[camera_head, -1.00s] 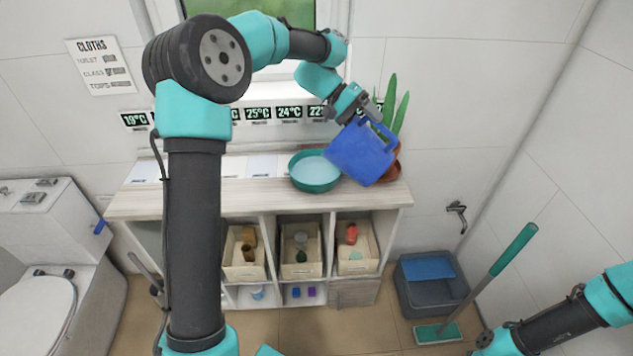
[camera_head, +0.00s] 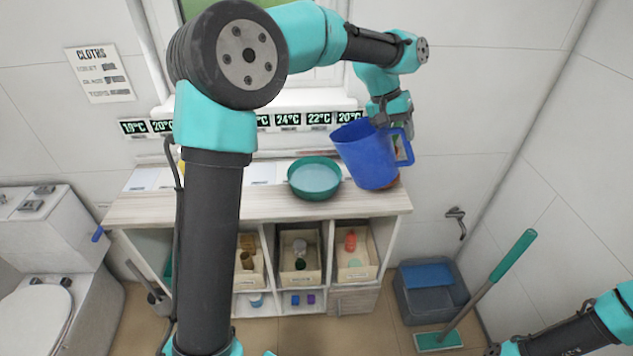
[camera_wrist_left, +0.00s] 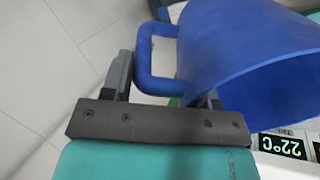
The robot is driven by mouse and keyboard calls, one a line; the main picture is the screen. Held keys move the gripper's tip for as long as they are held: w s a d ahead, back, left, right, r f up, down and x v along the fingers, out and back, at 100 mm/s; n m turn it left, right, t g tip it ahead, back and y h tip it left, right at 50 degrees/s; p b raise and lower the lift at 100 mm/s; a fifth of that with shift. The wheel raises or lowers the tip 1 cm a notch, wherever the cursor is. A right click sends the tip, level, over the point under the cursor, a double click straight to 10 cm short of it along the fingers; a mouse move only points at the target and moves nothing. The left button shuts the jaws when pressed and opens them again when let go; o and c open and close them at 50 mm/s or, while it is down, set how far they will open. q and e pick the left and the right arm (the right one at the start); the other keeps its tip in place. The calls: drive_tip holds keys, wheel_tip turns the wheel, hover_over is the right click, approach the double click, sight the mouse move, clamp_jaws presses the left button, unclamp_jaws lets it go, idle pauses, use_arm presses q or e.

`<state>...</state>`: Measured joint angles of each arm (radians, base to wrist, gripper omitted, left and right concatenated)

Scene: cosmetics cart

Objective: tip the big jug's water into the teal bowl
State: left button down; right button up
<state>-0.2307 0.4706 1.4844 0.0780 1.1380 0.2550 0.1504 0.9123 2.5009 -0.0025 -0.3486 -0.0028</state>
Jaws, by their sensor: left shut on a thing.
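The big blue jug (camera_head: 366,160) is held above the right end of the cart top, nearly upright with a slight tilt. Its handle is on the right. My left gripper (camera_head: 392,122) is shut on the jug at its handle side; the left wrist view shows the jug (camera_wrist_left: 245,60) and its handle (camera_wrist_left: 145,60) between the fingers. The teal bowl (camera_head: 314,190) stands on the cart top to the left of the jug, with pale water in it. The jug's inside is not clear to see.
The wooden cart (camera_head: 250,206) has bins with small items below. A plant pot is mostly hidden behind the jug. A grey tub (camera_head: 430,290) and a green-handled mop (camera_head: 490,280) stand at the right. Temperature labels (camera_head: 288,121) line the wall.

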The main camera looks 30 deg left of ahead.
use_arm(q)
drive_tip(key=shift+d+f+y+b, duration=0.3)
drive_tip(key=shift+d+f+y, duration=0.25)
drive_tip(key=shift+d, duration=0.25)
drive_tip(key=shift+w+d+f+y+b, duration=0.15)
drive_tip(key=shift+d+y+b, duration=0.25)
drive_tip(key=shift+d+y, duration=0.45)
drive_tip(key=shift+d+f+y+b, duration=0.55)
drive_tip(key=shift+d+y+b, duration=0.25)
drive_tip(key=shift+y, duration=0.4)
